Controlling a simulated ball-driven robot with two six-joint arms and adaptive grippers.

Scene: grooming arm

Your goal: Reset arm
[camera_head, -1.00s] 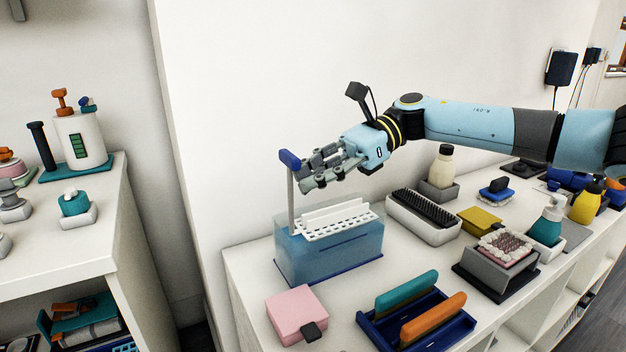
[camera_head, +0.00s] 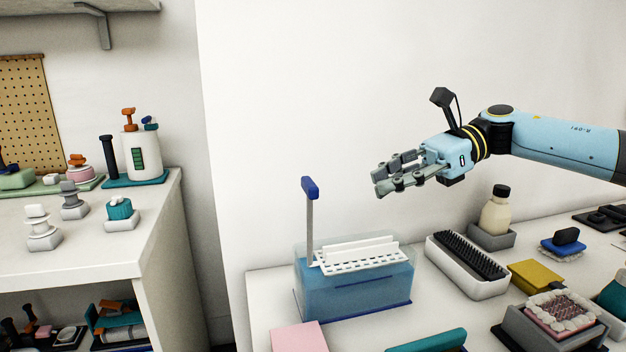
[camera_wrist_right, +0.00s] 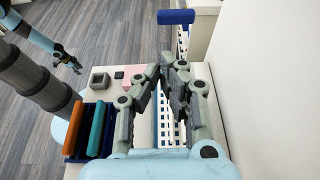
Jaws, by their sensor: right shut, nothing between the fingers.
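My right gripper (camera_head: 380,183) is in the air above and to the right of the blue-handled lift rod (camera_head: 310,190), apart from it. Its fingers are shut with nothing between them; they also show in the right wrist view (camera_wrist_right: 174,66). The rod stands upright at the left end of a translucent blue tank (camera_head: 355,290). A white perforated rack (camera_head: 358,256) sits at the tank's top. In the right wrist view my left gripper (camera_wrist_right: 74,66) hangs over the floor at upper left, too small to tell its state.
Right of the tank are a black-bristled brush in a white tray (camera_head: 470,270), a cream bottle (camera_head: 495,212) and a yellow block (camera_head: 536,275). A pink box (camera_head: 299,338) is in front. A second white cabinet (camera_head: 85,235) stands left, across a gap.

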